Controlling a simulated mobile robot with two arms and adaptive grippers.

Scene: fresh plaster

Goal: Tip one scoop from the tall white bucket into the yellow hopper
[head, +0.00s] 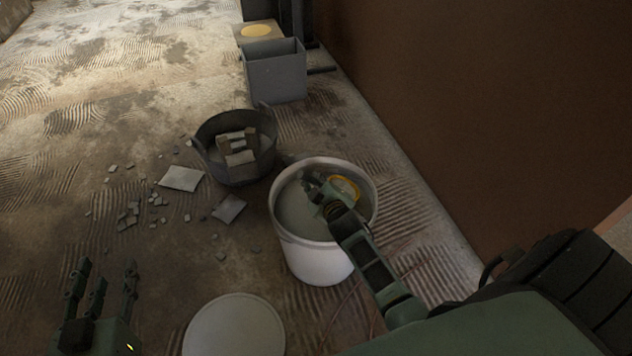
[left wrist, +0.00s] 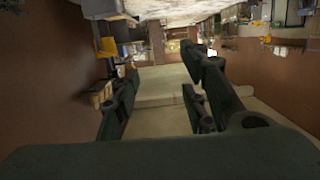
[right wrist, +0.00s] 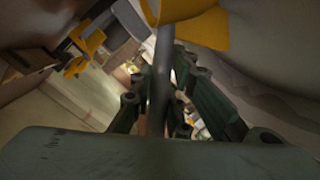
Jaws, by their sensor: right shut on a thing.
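The tall white bucket (head: 318,262) stands on the floor at the middle right of the head view, with grey material inside. My right gripper (head: 318,190) reaches down into its mouth. It is shut on the dark handle (right wrist: 160,80) of a yellow scoop, whose head (right wrist: 195,22) shows in the right wrist view. The scoop's yellow part (head: 346,187) shows inside the bucket's rim; its load cannot be made out. My left gripper (head: 102,275) is open and empty at the lower left. I cannot clearly identify the yellow hopper; a yellow round patch (head: 256,31) shows at the back.
A dark tub (head: 240,172) with broken pieces stands just behind the bucket. A grey open box (head: 274,75) is further back. A pale round disc (head: 234,326) lies in front. Tile shards (head: 181,179) litter the floor. A brown wall (head: 480,110) bounds the right; the left floor is open.

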